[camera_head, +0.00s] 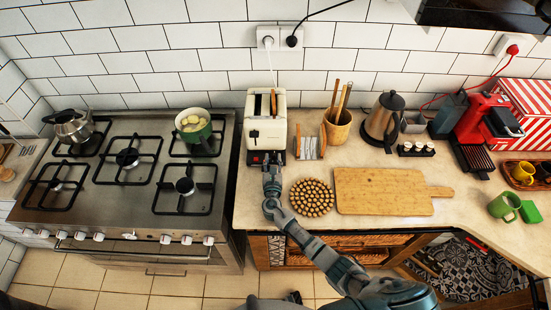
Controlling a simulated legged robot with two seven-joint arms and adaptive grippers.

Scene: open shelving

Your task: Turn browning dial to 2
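A cream toaster (266,128) stands on the counter just right of the stove, with a slice of bread showing in its top slot. Its front controls are low on the near face, by a dark base with a red spot; the browning dial is too small to make out, and its setting cannot be read. My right gripper (271,162) is at the toaster's lower front, touching it or very near. Its fingers are too small and dark to tell whether they are open or shut. My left gripper is not in view.
Left is a gas stove (124,189) with a kettle (74,127) and a green pot (194,128). Right of the toaster are a small rack (309,144), a round trivet (311,197), a cutting board (384,191), a utensil pot (337,129) and a coffee press (383,121).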

